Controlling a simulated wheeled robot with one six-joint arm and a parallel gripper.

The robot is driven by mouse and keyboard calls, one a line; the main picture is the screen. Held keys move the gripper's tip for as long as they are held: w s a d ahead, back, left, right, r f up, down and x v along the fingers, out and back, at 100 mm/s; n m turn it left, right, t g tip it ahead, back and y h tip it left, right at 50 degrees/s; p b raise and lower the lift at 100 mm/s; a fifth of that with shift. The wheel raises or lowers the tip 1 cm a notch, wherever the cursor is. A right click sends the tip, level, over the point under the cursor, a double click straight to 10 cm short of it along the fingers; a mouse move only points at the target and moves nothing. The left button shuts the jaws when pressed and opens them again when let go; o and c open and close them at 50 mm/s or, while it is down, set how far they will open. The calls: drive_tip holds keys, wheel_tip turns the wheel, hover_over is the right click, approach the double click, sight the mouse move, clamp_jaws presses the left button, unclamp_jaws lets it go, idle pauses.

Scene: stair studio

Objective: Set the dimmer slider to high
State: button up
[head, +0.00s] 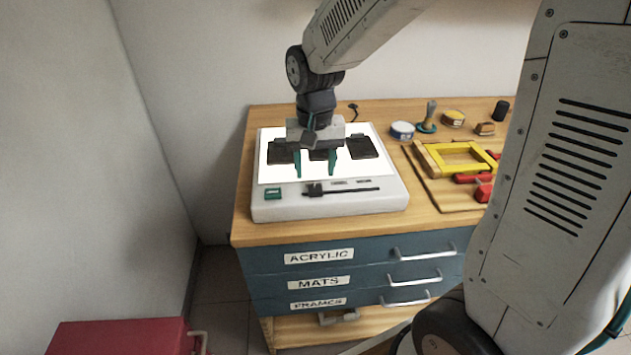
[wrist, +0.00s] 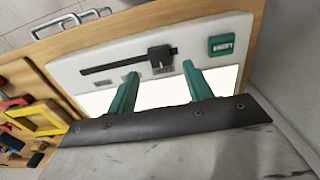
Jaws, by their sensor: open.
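A white light box (head: 384,203) sits on the wooden top, its panel glowing white. The dimmer slider's black knob (head: 314,190) is at the left end of its dark track (head: 352,190) on the front strip. In the wrist view the knob (wrist: 160,57) is at the track's right end, the picture being turned round. My gripper (head: 315,175) points down over the box with its two green fingers apart and empty. In the wrist view the fingertips (wrist: 160,70) lie on either side of the knob, short of it. Whether they touch the box I cannot tell.
A green switch (head: 273,194) is left of the knob. To the right are a yellow frame (head: 428,158), red clamps (head: 484,192), a blue-rimmed tape roll (head: 402,130) and a stamp (head: 428,115). Labelled drawers (head: 318,256) are below; a red box (head: 120,338) stands on the floor.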

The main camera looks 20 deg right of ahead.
sight(315, 188)
drive_tip(key=shift+f, duration=2.4)
